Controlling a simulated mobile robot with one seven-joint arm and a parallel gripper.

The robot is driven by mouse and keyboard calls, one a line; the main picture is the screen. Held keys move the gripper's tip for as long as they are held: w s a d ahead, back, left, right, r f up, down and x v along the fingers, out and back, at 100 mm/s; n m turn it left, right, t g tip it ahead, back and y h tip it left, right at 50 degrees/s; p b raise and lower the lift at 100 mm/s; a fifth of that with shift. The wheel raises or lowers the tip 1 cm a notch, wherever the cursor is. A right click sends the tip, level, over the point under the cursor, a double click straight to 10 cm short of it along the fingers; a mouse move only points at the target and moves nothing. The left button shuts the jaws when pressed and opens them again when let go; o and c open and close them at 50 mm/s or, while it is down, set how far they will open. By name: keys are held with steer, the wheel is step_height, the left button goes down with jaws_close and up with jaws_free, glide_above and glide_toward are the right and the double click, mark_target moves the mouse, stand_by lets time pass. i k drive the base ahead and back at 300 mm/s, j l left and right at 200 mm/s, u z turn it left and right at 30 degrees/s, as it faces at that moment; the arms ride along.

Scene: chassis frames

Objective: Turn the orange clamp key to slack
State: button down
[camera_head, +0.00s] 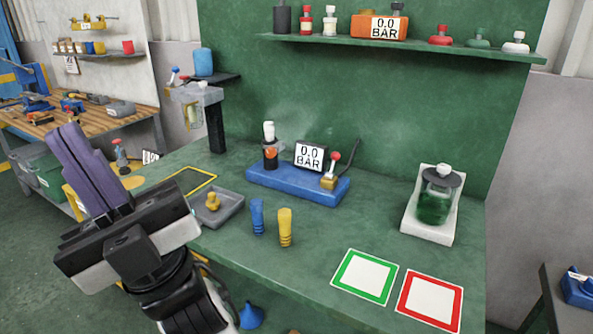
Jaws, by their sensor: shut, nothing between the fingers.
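A blue fixture (290,186) stands near the back of the green bench. On its left end is a black upright holder with a small orange part (269,153) and a white top (269,131). I cannot tell whether this orange part is the clamp key, or how it is turned. My gripper (70,138) is at the left, its purple fingers together and pointing up and left. It is empty and apart from the fixture, well to its left.
Blue (257,216) and yellow (285,228) pegs stand in front. A grey tray (231,211) is at left, a green jar (434,206) at right.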

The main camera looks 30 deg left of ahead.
mark_target(269, 152)
steer(key=i+u, duration=0.3)
steer(key=i, duration=0.15)
steer(key=i+l+u, duration=0.1)
steer(key=i+u, duration=0.2)
steer(key=i, duration=0.15)
